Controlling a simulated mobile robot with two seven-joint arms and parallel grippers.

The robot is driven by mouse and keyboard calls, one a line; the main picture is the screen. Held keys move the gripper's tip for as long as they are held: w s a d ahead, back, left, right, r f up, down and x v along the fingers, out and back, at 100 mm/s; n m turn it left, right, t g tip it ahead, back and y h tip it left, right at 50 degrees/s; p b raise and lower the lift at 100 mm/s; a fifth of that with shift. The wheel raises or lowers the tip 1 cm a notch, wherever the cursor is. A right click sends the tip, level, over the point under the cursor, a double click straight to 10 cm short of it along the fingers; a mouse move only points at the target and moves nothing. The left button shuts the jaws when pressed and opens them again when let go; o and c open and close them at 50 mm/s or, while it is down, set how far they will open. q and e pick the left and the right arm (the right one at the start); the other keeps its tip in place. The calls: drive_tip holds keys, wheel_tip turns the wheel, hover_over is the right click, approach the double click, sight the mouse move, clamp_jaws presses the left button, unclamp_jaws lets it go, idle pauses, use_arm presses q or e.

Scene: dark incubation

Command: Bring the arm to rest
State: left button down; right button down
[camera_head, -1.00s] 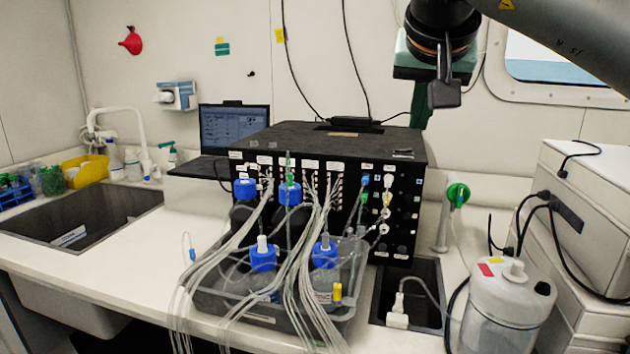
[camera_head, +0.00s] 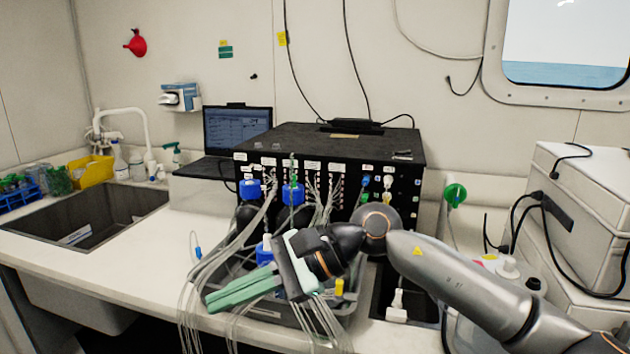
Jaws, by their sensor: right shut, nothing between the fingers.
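My right arm comes in from the lower right, and its gripper (camera_head: 212,303) points left and a little down, in front of the grey tray of bottles. The gripper's green fingers are together with nothing between them. The gripper and wrist hide part of the tray and the blue-capped bottles in it; I cannot tell whether they touch the tubes there. My left gripper is not in view.
A black instrument box (camera_head: 330,150) with many tubes stands behind the tray (camera_head: 345,310). A laptop (camera_head: 237,130) is left of it. A sink (camera_head: 85,222) is at the left. White boxes (camera_head: 590,190) stand at the right. The counter (camera_head: 130,260) between sink and tray is clear.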

drive_tip(key=w+d+f+n+t+h+p, duration=0.1)
drive_tip(key=w+d+f+n+t+h, duration=0.1)
drive_tip(key=d+f+n+t, duration=0.9)
drive_tip(key=w+d+f+n+t+h+p, duration=0.15)
drive_tip(key=d+f+n+t, duration=0.5)
drive_tip(key=n, duration=0.85)
drive_tip(key=s+d+f+m+g+h, duration=0.2)
drive_tip(key=s+f+m, duration=0.3)
drive_tip(key=f, duration=0.3)
drive_tip(key=s+d+f+m+g+h, duration=0.2)
drive_tip(key=s+d+f+m, duration=0.3)
drive_tip(key=s+f, duration=0.3)
drive_tip(key=s+d+f+m+g+h, duration=0.2)
drive_tip(key=s+f+m, duration=0.3)
drive_tip(key=f, duration=0.3)
drive_tip(key=shift+s+d+f+h, duration=0.2)
drive_tip(key=shift+s+d+h, duration=0.35)
drive_tip(key=shift+s+d, duration=0.3)
